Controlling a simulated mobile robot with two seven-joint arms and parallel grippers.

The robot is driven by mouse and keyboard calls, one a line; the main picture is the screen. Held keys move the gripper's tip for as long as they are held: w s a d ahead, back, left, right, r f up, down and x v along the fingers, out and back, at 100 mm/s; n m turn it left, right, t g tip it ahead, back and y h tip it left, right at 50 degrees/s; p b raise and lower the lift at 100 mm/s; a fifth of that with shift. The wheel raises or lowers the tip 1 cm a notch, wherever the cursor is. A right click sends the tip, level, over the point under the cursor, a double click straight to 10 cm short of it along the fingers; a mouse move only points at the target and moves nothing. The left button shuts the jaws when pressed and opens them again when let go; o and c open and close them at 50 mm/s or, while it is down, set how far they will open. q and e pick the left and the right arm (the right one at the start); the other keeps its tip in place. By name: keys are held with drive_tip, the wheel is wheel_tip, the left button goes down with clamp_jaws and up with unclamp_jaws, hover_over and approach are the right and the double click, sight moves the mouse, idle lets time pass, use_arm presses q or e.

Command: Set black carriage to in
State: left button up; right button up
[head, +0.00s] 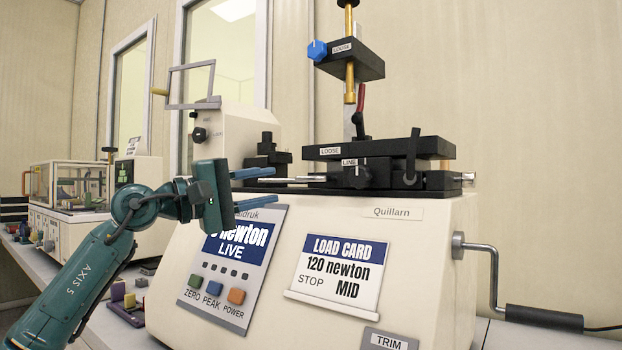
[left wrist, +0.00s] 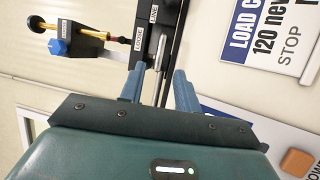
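The black carriage appears to be the black block assembly on top of the cream machine, with a long plate (head: 400,147) labelled LOOSE above a lower part (head: 365,179) labelled LINE. A thin silver rod (head: 306,180) extends left from it towards my gripper. My left gripper (head: 275,186) is open, left of the carriage, with one blue finger above the other. In the left wrist view, the gripper (left wrist: 159,72) has the rod (left wrist: 159,52) showing between its fingertips. No contact can be made out. My right gripper is in neither view.
A load card (head: 340,271) reading 120 newton, STOP, MID stands on the machine front beside a LIVE display panel (head: 234,265). A hand crank (head: 493,275) sticks out at right. A black block (head: 350,62) with a blue knob (head: 317,50) hangs above the carriage.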

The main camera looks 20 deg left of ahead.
sight(305, 179)
use_arm(q)
drive_tip(key=p+x, duration=0.1)
drive_tip(key=x, duration=0.9)
drive_tip(key=shift+a+f, duration=0.1)
drive_tip(key=shift+c, duration=0.2)
clamp_jaws()
drive_tip(key=shift+a+p, duration=0.1)
drive_tip(key=shift+p, duration=0.2)
